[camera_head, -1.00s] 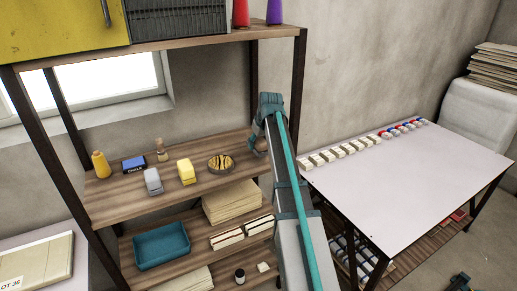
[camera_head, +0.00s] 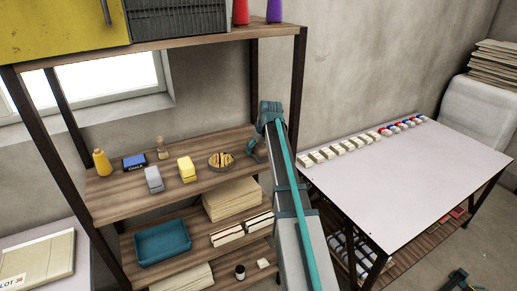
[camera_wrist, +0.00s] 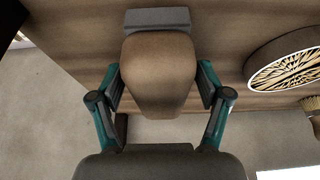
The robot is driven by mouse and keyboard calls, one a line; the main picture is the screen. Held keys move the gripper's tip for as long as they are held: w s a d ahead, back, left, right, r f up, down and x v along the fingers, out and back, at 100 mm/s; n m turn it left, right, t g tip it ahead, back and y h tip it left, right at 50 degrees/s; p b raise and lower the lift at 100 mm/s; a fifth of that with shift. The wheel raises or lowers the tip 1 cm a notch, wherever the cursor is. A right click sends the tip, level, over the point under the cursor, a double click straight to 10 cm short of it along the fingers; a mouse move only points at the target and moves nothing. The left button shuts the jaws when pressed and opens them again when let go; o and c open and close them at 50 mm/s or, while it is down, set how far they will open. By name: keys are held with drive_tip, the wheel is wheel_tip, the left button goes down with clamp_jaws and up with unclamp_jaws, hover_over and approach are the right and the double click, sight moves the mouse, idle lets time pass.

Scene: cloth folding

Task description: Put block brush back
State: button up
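The block brush (camera_wrist: 158,75) has a rounded brown wooden body and a grey strip along its far end. In the wrist view it lies between the two fingers of my gripper (camera_wrist: 160,88), which press close along its sides. The shelf wood shows right behind it; I cannot tell whether it touches. In the head view my gripper (camera_head: 254,151) is at the right end of the middle shelf (camera_head: 225,190), and the brush is mostly hidden there by the arm.
Farther left are a yellow block (camera_head: 187,170), a grey block (camera_head: 154,180), a small brush (camera_head: 162,149), a blue box (camera_head: 134,162) and an orange bottle (camera_head: 102,163). A shelf post (camera_head: 296,80) stands to the right.

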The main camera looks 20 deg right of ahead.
drive_tip(key=b+v, duration=0.3)
drive_tip(key=v, duration=0.9)
drive_tip(key=shift+r, duration=0.2)
